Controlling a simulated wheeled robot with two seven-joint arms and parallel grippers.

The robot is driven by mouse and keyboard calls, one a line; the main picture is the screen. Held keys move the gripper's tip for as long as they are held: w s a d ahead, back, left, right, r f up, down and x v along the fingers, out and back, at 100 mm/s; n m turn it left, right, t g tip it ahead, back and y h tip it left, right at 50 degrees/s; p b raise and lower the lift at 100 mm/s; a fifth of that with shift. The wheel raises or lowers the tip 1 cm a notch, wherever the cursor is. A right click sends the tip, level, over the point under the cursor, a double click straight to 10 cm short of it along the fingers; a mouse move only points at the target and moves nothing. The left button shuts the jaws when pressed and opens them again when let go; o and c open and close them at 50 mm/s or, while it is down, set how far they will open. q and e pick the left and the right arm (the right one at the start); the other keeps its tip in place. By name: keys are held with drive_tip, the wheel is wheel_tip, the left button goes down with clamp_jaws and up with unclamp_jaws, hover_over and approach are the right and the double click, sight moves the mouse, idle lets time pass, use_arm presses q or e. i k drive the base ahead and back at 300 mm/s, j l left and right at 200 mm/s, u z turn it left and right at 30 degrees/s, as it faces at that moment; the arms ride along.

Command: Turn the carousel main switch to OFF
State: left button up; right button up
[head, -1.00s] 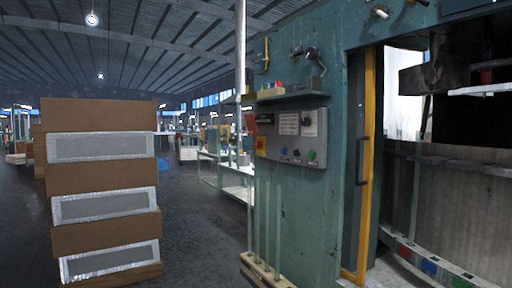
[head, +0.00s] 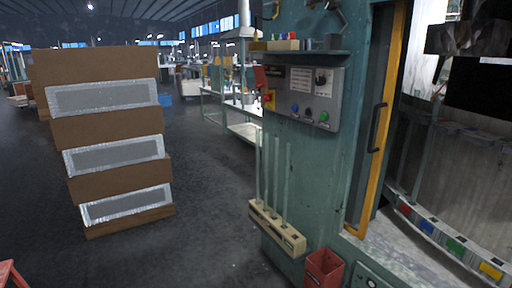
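A grey control panel (head: 337,98) is mounted on the green machine cabinet, right of centre in the head view. A yellow plate with a red knob (head: 268,99) sits at its left edge, and this looks like the main switch. Its pointer and lettering are too small to read. A dark rotary knob (head: 321,79) is at the panel's upper right. Blue buttons (head: 295,108) and a green button (head: 324,117) line the lower part. A red tag or flap (head: 261,77) sticks out at the upper left. Neither of my grippers is in view.
A shelf with small coloured items (head: 290,46) juts out above the panel. A rack holding glass tubes (head: 277,228) and a red bin (head: 323,268) are below. A yellow-framed doorway (head: 376,130) is at right. Stacked boxes (head: 105,130) stand left. The floor between is clear.

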sight(267, 97)
drive_tip(key=i+j+u, duration=0.4)
drive_tip(key=i, duration=0.5)
drive_tip(key=i+u, duration=0.4)
drive_tip(key=i, duration=0.5)
drive_tip(key=i+j+z, duration=0.1)
drive_tip(key=i+z, duration=0.2)
drive_tip(key=i, duration=0.25)
drive_tip(key=i+j+z, duration=0.2)
drive_tip(key=i+z, duration=0.15)
drive_tip(key=i, duration=0.15)
drive_tip(key=i+j+z, duration=0.3)
drive_tip(key=i, duration=0.2)
